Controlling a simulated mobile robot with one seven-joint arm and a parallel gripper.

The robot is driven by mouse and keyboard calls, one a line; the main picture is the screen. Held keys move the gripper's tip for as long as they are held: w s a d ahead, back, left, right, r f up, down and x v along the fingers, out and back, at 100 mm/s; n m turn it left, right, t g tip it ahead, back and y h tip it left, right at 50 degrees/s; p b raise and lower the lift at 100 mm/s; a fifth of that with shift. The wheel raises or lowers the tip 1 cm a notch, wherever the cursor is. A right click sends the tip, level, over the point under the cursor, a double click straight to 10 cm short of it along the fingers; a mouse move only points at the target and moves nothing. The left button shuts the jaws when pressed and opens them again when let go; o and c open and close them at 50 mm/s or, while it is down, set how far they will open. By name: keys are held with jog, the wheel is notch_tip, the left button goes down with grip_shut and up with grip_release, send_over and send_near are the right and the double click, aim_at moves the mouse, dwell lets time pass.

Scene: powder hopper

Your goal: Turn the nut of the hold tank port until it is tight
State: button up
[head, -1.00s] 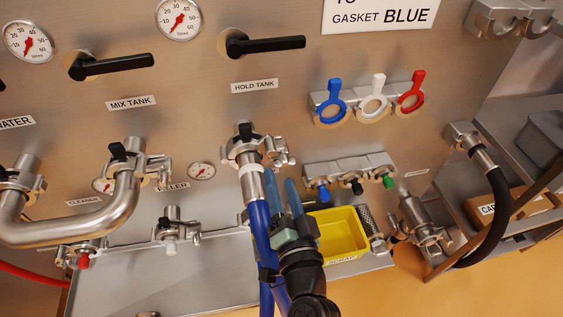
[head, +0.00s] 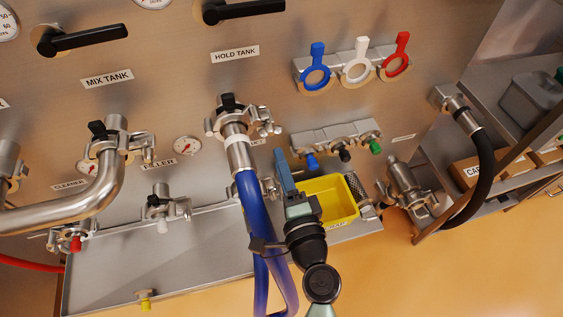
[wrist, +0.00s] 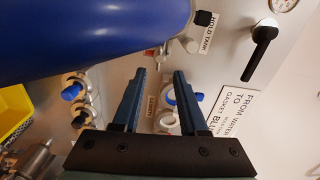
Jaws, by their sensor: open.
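The hold tank port (head: 232,112) is a steel clamp below the HOLD TANK label, with a black piece on top. Its nut (head: 262,118) sits on the clamp's right side, small in the head view. A blue hose (head: 254,205) with a steel end and white band hangs from the port. My gripper (head: 281,155) is below and right of the nut, apart from it, its fingers seen nearly edge-on. In the wrist view my gripper (wrist: 160,75) is open, with nothing between its fingers. The blue hose (wrist: 85,25) fills the upper left there and hides most of the clamp.
A yellow bin (head: 329,203) stands right of my gripper. Blue, white and red ring tools (head: 317,68) hang at upper right, above a rack with coloured plugs (head: 345,150). A bent steel pipe (head: 118,180) is on the mix tank port at left. A black hose (head: 485,175) hangs at right.

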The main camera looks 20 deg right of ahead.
aim_at(271, 135)
jog(key=shift+m, duration=0.3)
jog(key=w, duration=0.9)
jog(key=shift+f, duration=0.1)
grip_shut()
